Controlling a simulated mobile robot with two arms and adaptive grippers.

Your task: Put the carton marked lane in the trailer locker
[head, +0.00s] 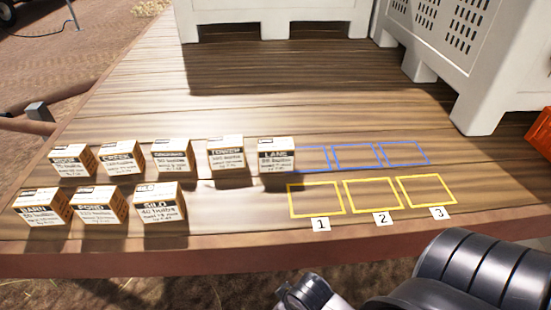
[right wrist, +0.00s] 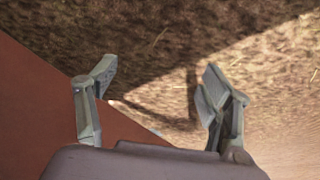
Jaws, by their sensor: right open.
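The carton marked LANE (head: 276,156) is a small tan box with a white label. It stands upright at the right end of the back row of cartons on the wooden deck (head: 250,240), just left of the blue outlined squares. My right gripper (right wrist: 155,82) is open and empty in the right wrist view, over brown ground beside a reddish-brown surface. It is apart from the carton. My left gripper is not in view. I cannot identify the trailer locker in either view.
Several other cartons, including TOWER (head: 226,158) and SILO (head: 160,204), stand left of LANE in two rows. Yellow squares numbered 1 to 3 (head: 316,200) lie empty to the right. Pale crates (head: 480,110) stand behind, and an orange object (head: 541,133) is at the right edge.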

